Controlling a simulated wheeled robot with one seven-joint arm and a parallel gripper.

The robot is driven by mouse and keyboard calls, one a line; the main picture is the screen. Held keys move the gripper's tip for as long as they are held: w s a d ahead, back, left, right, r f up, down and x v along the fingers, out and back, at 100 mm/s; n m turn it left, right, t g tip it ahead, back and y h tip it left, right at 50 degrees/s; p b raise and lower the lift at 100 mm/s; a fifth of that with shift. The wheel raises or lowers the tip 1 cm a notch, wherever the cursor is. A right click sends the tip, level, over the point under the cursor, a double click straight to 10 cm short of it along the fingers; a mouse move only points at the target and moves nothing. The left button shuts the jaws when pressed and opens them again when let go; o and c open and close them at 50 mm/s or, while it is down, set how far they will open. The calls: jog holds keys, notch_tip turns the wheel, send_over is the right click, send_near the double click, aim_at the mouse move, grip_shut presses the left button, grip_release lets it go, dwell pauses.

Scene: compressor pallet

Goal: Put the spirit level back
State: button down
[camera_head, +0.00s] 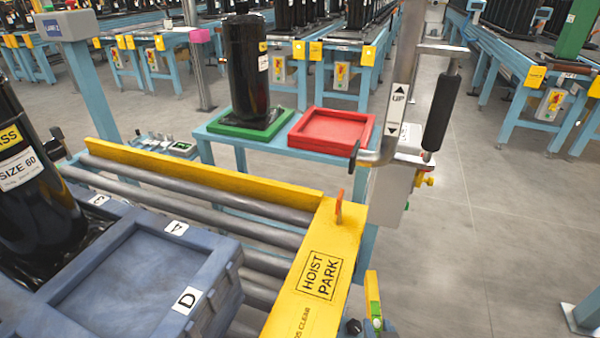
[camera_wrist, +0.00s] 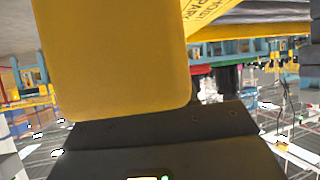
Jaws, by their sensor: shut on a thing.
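The spirit level (camera_head: 373,296) is a narrow yellow bar with a green vial, upright at the bottom of the head view, just right of the yellow HOIST PARK plate (camera_head: 318,268). My gripper (camera_head: 372,325) is shut on it at the bottom edge of that view; most of the gripper is cut off. In the wrist view a large yellow face, which appears to be the spirit level (camera_wrist: 115,60), fills the upper left above the dark gripper body (camera_wrist: 165,142). Its lower end and the fingertips are hidden.
A roller conveyor (camera_head: 205,200) with a yellow rail carries a blue-grey crate (camera_head: 130,280) and a black cylinder at left. Behind stands a blue table with a green tray, black cylinder and red tray (camera_head: 333,130). A hoist handle (camera_head: 441,112) hangs at right.

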jog(key=w+d+p, duration=0.1)
jog(key=d+p, duration=0.2)
jog(key=d, duration=0.3)
jog(key=shift+w+d+n+y, duration=0.3)
jog(key=shift+w+d+y, duration=0.05)
jog(key=shift+y, duration=0.05)
